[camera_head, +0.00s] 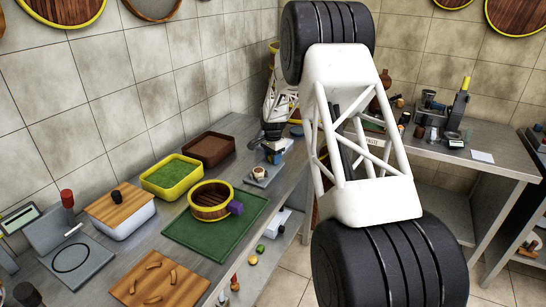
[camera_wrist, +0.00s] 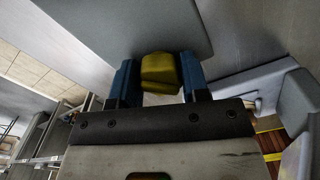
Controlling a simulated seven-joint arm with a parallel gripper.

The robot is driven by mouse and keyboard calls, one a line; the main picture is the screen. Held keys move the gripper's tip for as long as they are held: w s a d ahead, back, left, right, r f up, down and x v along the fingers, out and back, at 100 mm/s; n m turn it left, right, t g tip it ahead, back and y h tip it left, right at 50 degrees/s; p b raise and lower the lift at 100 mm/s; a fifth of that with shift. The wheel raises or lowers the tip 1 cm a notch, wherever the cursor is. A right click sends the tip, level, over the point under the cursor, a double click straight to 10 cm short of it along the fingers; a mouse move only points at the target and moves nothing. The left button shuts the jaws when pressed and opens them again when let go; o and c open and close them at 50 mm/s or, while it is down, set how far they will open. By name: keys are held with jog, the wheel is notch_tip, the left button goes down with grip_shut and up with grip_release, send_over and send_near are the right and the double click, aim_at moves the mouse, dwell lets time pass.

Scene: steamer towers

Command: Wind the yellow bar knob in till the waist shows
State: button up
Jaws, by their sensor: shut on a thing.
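In the wrist view the yellow bar knob (camera_wrist: 160,72) sits between the two blue fingers of my gripper (camera_wrist: 158,78). The fingers are shut on its sides. The grey surface behind the knob fills the top of that view; whether a waist shows on the knob is hidden. In the head view my gripper (camera_head: 273,150) is small, at the back end of the left counter, pointing down. The knob cannot be made out there.
A small grey stand with a round piece (camera_head: 259,173) is just in front of my gripper. A brown tray (camera_head: 208,150), a yellow-rimmed green tray (camera_head: 171,177) and a steamer basket (camera_head: 210,200) on a green mat (camera_head: 190,237) lie nearer. A cutting board (camera_head: 158,287) is at the front.

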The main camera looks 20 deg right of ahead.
jog(key=shift+m, duration=0.6)
jog(key=m, duration=0.3)
jog(key=shift+f+m, duration=0.1)
jog(key=shift+m, duration=0.3)
jog(key=shift+f+m, duration=0.1)
jog(key=shift+m, duration=2)
jog(key=o, duration=0.9)
jog(key=shift+o, duration=0.2)
jog(key=shift+r, duration=0.2)
jog(key=shift+r, duration=2.45)
